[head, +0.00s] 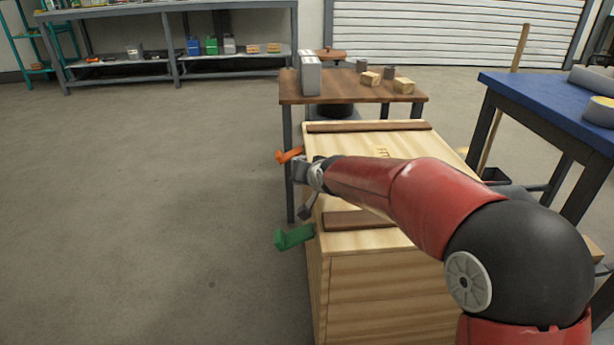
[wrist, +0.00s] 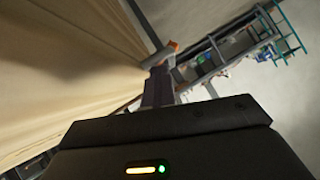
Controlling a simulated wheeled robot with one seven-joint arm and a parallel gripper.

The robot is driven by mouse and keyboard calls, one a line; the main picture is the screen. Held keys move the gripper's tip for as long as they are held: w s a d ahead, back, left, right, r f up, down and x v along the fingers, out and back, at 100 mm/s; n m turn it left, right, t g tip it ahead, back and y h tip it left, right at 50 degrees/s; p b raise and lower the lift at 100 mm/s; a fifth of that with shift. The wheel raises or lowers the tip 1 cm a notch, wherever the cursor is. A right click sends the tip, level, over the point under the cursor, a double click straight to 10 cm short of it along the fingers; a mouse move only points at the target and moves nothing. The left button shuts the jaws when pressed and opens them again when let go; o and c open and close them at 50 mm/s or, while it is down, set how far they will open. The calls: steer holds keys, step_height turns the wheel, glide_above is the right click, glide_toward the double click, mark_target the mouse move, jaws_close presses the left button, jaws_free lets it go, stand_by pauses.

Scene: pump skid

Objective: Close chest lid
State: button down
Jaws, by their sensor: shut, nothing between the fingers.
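The wooden chest (head: 385,295) stands in front of me. Its pale lid (head: 345,150), with brown battens, lies flat on top, and I see no gap along the front edge. An orange latch-like piece (head: 287,155) and a green one (head: 294,237) stick out from the chest's left side. My gripper (head: 301,172) is shut and empty at the chest's left edge, close to the orange piece. In the wrist view, the fingers (wrist: 159,86) point toward the orange piece (wrist: 171,48), beside a pale wooden surface (wrist: 65,65). My arm hides part of the lid's right side.
A brown table (head: 355,92) with a grey box and small blocks stands behind the chest. A blue-topped bench (head: 540,98) is at the right. A shelf rack (head: 170,62) stands at the back left. The floor (head: 150,200) left of the chest is clear.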

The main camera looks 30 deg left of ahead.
steer(key=s+d+r+p, duration=0.2)
steer(key=s+d+r, duration=0.4)
steer(key=r, duration=0.4)
steer(key=s+d+r+m+h+p, duration=0.1)
steer(key=s+d+r+h+p, duration=0.15)
steer(key=d, duration=1.05)
steer(key=s+d+r+m+h+p, duration=0.1)
steer(key=s+d+r+h+p, duration=0.15)
steer(key=d, duration=0.95)
steer(key=s+d+f+m+g+h+p, duration=0.1)
steer(key=s+d, duration=0.7)
steer(key=d, duration=0.1)
steer(key=s+d+f+m+h+p, duration=0.1)
steer(key=s+d+f+h+p, duration=0.1)
steer(key=s+d, duration=0.7)
steer(key=shift+d+f+m+g+h, duration=0.15)
steer(key=shift+d+m+g+h, duration=0.15)
steer(key=shift+g, duration=0.1)
steer(key=shift+a, duration=0.1)
